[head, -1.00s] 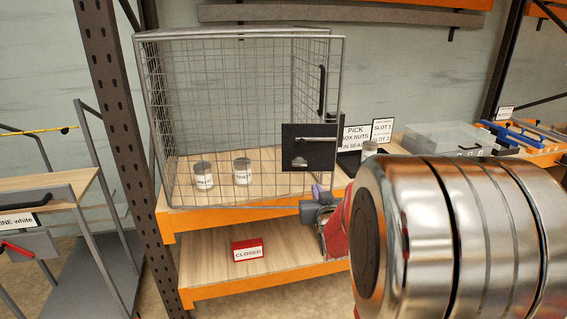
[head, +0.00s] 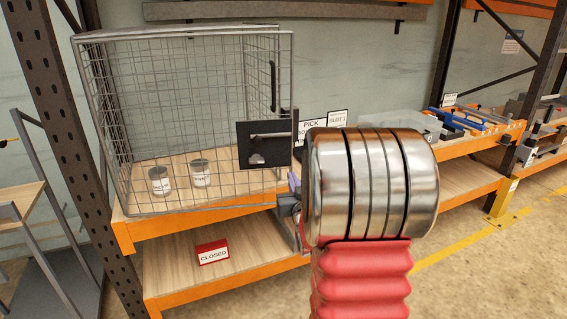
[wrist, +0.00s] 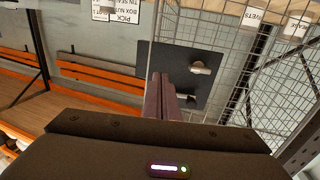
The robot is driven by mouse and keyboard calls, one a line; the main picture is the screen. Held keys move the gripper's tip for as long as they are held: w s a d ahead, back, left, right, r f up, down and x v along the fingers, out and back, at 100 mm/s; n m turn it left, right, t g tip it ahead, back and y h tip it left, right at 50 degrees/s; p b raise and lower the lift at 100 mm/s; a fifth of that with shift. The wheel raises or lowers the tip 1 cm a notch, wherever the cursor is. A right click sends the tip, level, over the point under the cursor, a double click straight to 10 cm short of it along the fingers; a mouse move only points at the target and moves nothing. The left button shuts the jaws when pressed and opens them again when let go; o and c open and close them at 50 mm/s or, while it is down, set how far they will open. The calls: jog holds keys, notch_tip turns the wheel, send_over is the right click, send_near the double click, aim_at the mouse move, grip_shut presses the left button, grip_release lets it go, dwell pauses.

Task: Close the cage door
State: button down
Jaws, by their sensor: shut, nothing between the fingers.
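The wire mesh cage (head: 100,130) stands on the upper wooden shelf at the left in the head view. A dark plate (head: 247,150) with a metal latch sits at the lower right of its front mesh. The plate (wrist: 165,58) and its latch parts also show in the wrist view. I cannot tell which panel is the cage door or how far it stands from its frame. My gripper (head: 294,181) is shut and empty, just below and right of the plate. In the wrist view its fingers (wrist: 159,82) point at the plate; contact cannot be told.
Two labelled cans (head: 160,183) stand inside the cage. A red CLOSED sign (head: 212,253) lies on the lower shelf. A dark upright post (head: 62,130) borders the cage at left. Orange shelving (head: 470,145) with tools runs to the right. The floor at the lower right is clear.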

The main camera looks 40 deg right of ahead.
aim_at(284, 156)
jog(key=x, duration=1.2)
jog(key=shift+w, duration=0.1)
